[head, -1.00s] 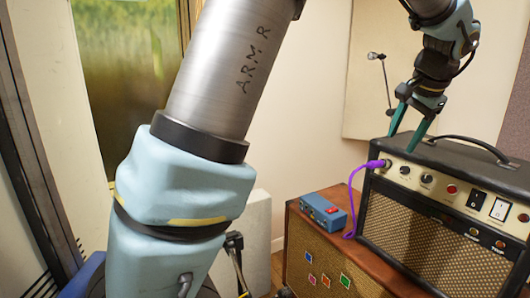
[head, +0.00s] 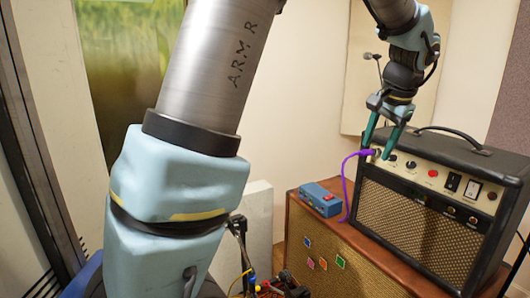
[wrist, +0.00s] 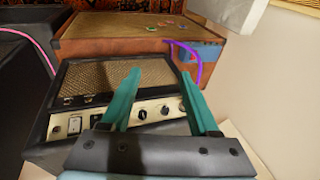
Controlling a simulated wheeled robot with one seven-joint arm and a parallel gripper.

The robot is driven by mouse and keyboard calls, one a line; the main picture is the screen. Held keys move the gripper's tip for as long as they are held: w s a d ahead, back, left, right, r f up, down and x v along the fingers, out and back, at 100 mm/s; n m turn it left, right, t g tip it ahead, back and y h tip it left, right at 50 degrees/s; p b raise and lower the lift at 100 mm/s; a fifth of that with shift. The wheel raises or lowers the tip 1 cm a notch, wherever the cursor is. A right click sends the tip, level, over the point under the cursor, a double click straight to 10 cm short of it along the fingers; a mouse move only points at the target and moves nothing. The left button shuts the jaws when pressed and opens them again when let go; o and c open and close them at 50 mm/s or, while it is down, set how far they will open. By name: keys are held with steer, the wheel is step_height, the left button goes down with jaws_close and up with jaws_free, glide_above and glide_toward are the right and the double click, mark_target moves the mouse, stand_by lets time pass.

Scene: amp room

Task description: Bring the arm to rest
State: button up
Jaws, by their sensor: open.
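My gripper (head: 376,151) is open, its two teal fingers pointing down at the left front corner of the black amp head (head: 425,143). In the wrist view my gripper (wrist: 160,74) has nothing between its fingers, with the amp's control panel behind them. In the head view the fingertips overlap the purple cable's plug (head: 367,152) at the panel's left end; I cannot tell whether they touch it. The purple cable (head: 345,185) runs from there down to the blue pedal box (head: 321,199). My arm is bent, its upper link crossing the left of the head view.
The amp head stands on a brown speaker cabinet (head: 296,262) with small coloured squares on its front. A handle (head: 452,133) arches over the amp. A hanging microphone (head: 370,57) is behind my wrist. Cables and small parts (head: 278,286) lie low in front.

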steer(key=a+f+n+g, duration=0.1)
steer(key=a+f+n, duration=0.25)
steer(key=a, duration=0.75)
steer(key=a+f+n+g, duration=0.15)
steer(key=a+f, duration=0.35)
steer(key=a, duration=0.5)
steer(key=s+a+f+n, duration=0.3)
steer(key=s+a, duration=0.1)
steer(key=a, duration=0.2)
steer(key=s+a+f+n, duration=0.3)
steer(key=s+a, duration=0.2)
steer(key=a, duration=0.1)
steer(key=shift+a, duration=0.35)
steer(key=shift+c, duration=0.3)
